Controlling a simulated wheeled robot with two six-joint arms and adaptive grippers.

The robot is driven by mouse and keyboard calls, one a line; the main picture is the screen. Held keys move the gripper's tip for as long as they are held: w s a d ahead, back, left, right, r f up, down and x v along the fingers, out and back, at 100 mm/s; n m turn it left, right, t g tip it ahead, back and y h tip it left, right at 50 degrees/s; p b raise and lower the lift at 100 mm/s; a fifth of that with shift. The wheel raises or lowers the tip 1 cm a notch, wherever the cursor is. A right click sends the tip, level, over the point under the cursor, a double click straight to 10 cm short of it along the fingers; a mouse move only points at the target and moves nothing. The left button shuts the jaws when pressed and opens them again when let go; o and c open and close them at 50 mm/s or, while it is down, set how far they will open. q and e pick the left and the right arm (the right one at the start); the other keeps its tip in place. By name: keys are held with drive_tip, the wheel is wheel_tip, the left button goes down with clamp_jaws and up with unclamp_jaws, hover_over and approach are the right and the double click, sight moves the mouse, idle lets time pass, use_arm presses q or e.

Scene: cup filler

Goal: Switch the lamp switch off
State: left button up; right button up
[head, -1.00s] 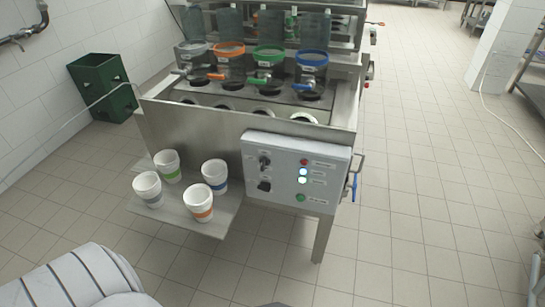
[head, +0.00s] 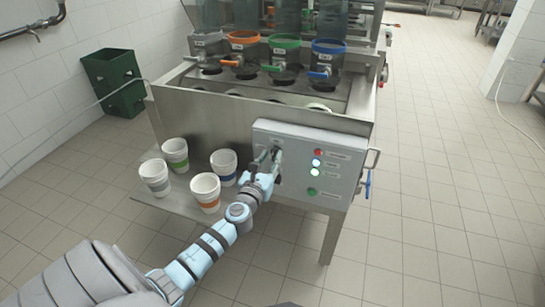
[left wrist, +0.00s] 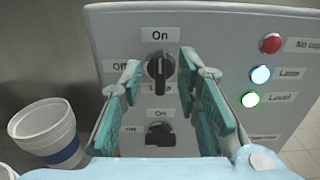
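The grey control panel (head: 330,150) is on the front of the cup filler. In the left wrist view, a black upper knob (left wrist: 160,66) stands upright, with "On" above it and "Off" at its left. A second black knob (left wrist: 160,134) sits below it, also with "On" above. The lamp light (left wrist: 261,74) glows bluish white. My left gripper (head: 268,160) is at the panel; in the wrist view its teal fingers (left wrist: 160,76) are apart, on either side of the upper knob. Contact is unclear. My right gripper is not in view.
The level light (left wrist: 250,99) glows and the red light (left wrist: 271,44) is above. Several paper cups, including an orange-banded one (head: 206,190), stand on the shelf left of my arm. A green crate (head: 114,80) is by the wall. Floor at right is clear.

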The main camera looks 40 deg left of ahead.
sight(274, 154)
use_arm(q)
drive_tip(key=x, duration=0.2)
drive_tip(key=shift+w+a, duration=0.1)
drive_tip(key=shift+w, duration=0.15)
clamp_jaws()
